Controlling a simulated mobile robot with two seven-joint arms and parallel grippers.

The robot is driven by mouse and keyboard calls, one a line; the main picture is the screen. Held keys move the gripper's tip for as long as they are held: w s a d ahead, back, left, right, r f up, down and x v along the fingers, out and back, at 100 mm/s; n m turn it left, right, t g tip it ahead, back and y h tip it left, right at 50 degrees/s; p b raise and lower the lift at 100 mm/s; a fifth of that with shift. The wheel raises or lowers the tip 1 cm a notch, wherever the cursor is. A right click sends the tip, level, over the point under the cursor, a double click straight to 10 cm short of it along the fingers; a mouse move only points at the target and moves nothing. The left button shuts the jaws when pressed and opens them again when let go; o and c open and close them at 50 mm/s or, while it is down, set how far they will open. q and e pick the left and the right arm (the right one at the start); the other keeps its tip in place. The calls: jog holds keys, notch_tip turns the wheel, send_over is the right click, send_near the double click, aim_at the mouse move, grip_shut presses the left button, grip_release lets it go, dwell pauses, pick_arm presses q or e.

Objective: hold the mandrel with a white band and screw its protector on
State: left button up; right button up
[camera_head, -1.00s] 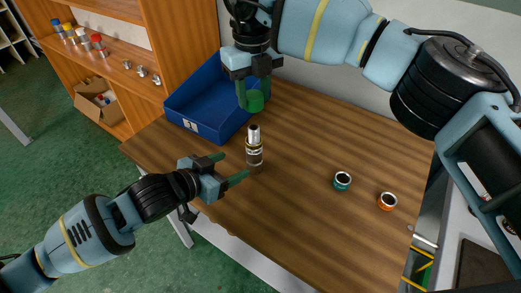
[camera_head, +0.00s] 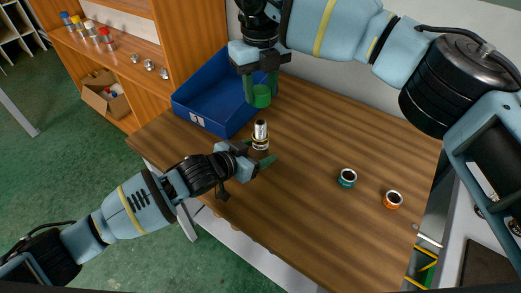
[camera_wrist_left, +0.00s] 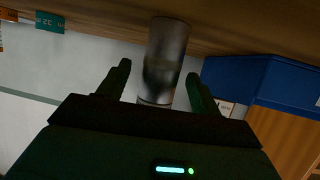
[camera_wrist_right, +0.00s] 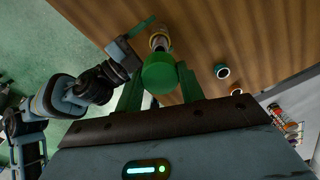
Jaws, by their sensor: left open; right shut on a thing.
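In the left wrist view the mandrel (camera_wrist_left: 166,55) shows between the two open fingers, with a gap on each side. My right gripper (camera_head: 261,88) is shut on a green cylindrical protector (camera_head: 261,97) and holds it above the mandrel's top, apart from it. In the right wrist view the protector (camera_wrist_right: 160,73) hides part of the mandrel (camera_wrist_right: 160,40).
A blue bin (camera_head: 205,105) stands behind the mandrel to the left. A teal ring (camera_head: 347,178) and an orange ring (camera_head: 393,199) lie on the table (camera_head: 310,215) to the right. A wooden shelf (camera_head: 105,55) holds small coloured items. The table's middle is clear.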

aim_at(260, 122)
pick_arm(q)
jog(key=shift+x, duration=1.6)
grip_shut()
pick_arm(e)
jog(key=shift+f, duration=2.5)
jog(key=shift+f, duration=0.1)
jog(key=shift+f, duration=0.8)
jog(key=shift+f, duration=0.55)
